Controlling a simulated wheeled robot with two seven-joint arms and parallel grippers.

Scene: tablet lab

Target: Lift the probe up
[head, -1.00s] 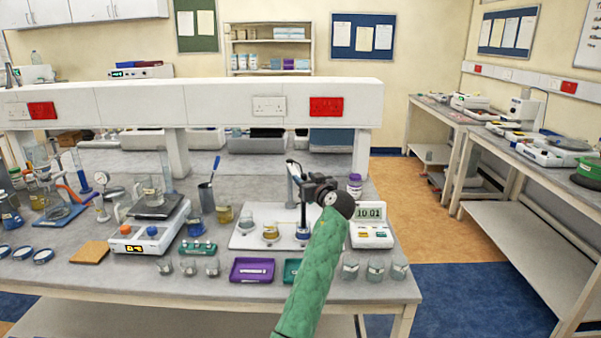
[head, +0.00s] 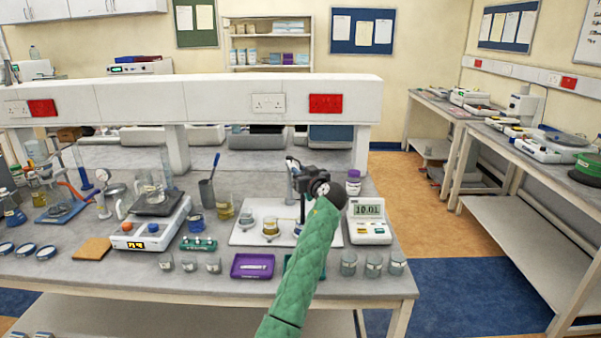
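A thin dark upright piece shows below the gripper, above a small beaker (head: 299,229) on the board. I cannot tell whether this piece is the probe or a finger. The fingertips are too small and dark to show whether they are open or shut. A slim grey stand post (head: 291,180) rises just behind the gripper. The meter (head: 369,220) to the right reads 10.01. My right gripper is not in view.
A beaker with yellow liquid (head: 270,226) stands on the board. A purple tray (head: 252,266) lies in front, and small glass beakers (head: 373,265) stand by the front edge. A balance (head: 150,234) is at the left. A white shelf (head: 220,101) spans the bench behind.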

